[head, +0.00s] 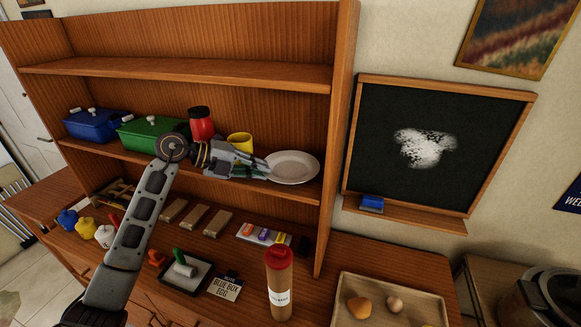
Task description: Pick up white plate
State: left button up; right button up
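The white plate (293,167) rests on the middle shelf of the wooden shelf unit, near its right end. My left arm comes up from the lower left, and my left gripper (264,168) is at the left rim of the plate. Its fingertips overlap or meet that rim in the picture. I cannot tell whether the fingers are open or closed on it. My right gripper is not in view.
Close behind my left gripper stand a yellow cup (240,142) and a red jar (201,122). The shelf unit's side panel (338,150) bounds the plate's right. A red-capped bottle (279,285) stands below.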

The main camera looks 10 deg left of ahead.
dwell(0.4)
pick_arm(q)
jog(key=shift+c, duration=0.3)
grip_shut()
jog(key=shift+r, duration=0.15)
jog(key=shift+r, duration=0.8)
notch_tip(320, 180, up, 8)
jog(key=b, duration=0.1)
jog(key=shift+b, duration=0.3)
